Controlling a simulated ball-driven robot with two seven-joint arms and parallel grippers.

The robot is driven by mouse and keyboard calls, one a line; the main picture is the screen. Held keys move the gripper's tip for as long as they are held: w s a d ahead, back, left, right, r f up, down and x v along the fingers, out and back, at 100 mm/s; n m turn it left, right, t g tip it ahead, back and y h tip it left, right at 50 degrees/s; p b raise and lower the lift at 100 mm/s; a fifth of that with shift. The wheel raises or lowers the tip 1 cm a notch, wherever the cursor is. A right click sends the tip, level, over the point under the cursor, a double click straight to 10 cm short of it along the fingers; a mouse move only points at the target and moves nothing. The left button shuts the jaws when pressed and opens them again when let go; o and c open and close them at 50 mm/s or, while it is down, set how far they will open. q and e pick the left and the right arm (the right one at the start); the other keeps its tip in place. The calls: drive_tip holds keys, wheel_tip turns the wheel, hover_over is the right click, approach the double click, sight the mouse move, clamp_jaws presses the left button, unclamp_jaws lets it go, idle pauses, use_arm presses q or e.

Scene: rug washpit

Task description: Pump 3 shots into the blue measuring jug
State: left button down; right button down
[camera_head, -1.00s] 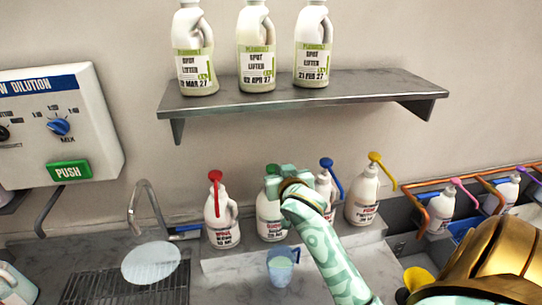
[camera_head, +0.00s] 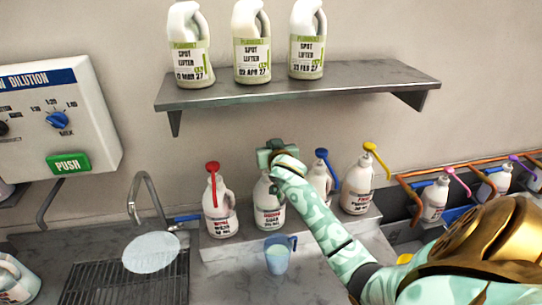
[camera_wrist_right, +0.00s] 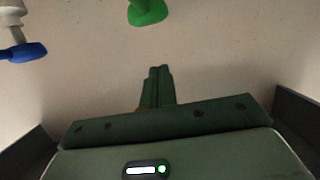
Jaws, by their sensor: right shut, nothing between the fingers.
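The blue measuring jug (camera_head: 278,261) stands upright on the counter, its handle to the right, in front of a white pump bottle (camera_head: 269,212). A paler patch shows on the jug; I cannot tell its contents. My right gripper (camera_head: 268,154) is above that bottle, shut and empty, and hides its pump head in the head view. In the right wrist view the closed fingers (camera_wrist_right: 157,86) point toward a green pump head (camera_wrist_right: 147,12) and look apart from it. A blue pump head (camera_wrist_right: 22,52) shows at the left there. My left gripper is not in view.
Pump bottles with red (camera_head: 213,170), blue (camera_head: 322,155) and yellow (camera_head: 375,150) heads stand in the same row. A shelf (camera_head: 300,88) with several jugs hangs above. A tap (camera_head: 143,190) and drain grate (camera_head: 85,285) lie left of the jug.

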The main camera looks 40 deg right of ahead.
drive_tip(key=f, duration=0.3)
drive_tip(key=shift+w+d+f, duration=0.2)
drive_tip(key=shift+w+f, duration=0.05)
drive_tip(key=shift+w, duration=0.05)
drive_tip(key=shift+s+f, duration=0.1)
drive_tip(key=shift+f, duration=0.2)
drive_tip(key=shift+a, duration=0.1)
drive_tip(key=shift+f, duration=0.1)
wheel_tip(320, 180, down, 3)
drive_tip(key=shift+f+b, duration=0.1)
drive_tip(key=shift+b, duration=1.1)
